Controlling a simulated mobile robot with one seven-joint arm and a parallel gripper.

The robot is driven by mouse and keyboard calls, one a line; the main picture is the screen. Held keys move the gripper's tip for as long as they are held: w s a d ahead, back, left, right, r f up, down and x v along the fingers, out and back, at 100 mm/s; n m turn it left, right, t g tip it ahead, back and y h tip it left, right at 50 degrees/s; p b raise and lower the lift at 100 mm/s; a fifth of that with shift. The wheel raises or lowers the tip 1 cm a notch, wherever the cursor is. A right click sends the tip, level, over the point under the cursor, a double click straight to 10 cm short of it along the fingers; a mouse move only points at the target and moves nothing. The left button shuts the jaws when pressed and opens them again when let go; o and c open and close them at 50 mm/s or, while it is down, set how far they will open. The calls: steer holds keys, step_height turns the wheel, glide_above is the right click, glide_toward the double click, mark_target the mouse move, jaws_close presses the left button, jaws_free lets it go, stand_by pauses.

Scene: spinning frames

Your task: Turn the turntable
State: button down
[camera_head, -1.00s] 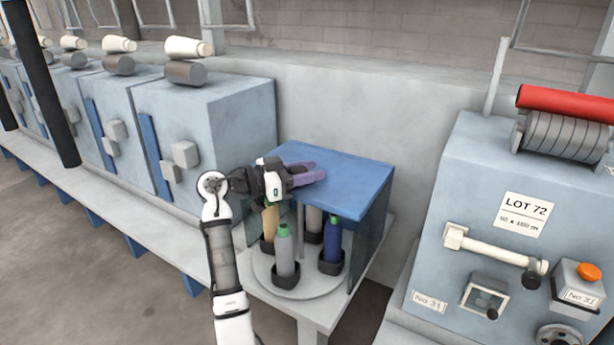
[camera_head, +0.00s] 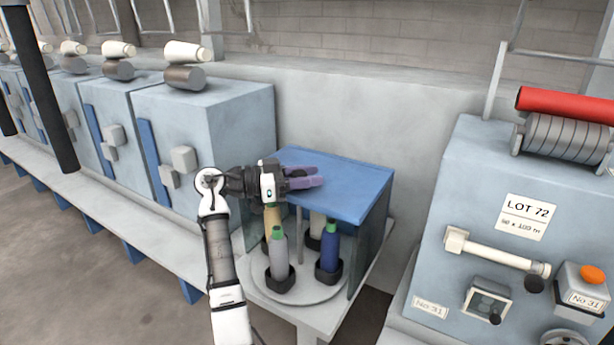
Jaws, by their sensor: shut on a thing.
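The round grey turntable (camera_head: 316,292) sits on a low stand under a blue-topped housing (camera_head: 345,183). It carries bottles in dark holders: a grey one with a green cap (camera_head: 279,257) at the front, a blue one with a green cap (camera_head: 329,249) at the right, a pale one (camera_head: 317,225) behind, and a tan one (camera_head: 271,219) at the left. My gripper (camera_head: 308,178), with purple fingers, is at the housing's upper left, overlapping the blue top in the picture. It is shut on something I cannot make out. The tan bottle's upper part is hidden by my gripper.
Grey-blue cabinets (camera_head: 213,120) line the left. A larger machine (camera_head: 470,195) with a white handle (camera_head: 497,253) and a red roll (camera_head: 566,104) stands at the right. A dark pole (camera_head: 45,95) is at upper left. Open floor (camera_head: 60,290) lies at lower left.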

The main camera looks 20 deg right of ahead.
steer(key=shift+f, duration=0.1)
steer(key=c, duration=0.9)
jaws_free()
steer(key=a, duration=0.4)
steer(key=w+a, duration=0.1)
steer(key=a, duration=0.4)
steer(key=w+a+b, duration=0.1)
steer(key=a, duration=0.3)
steer(key=shift+w+a, duration=0.15)
steer(key=shift+a, duration=0.15)
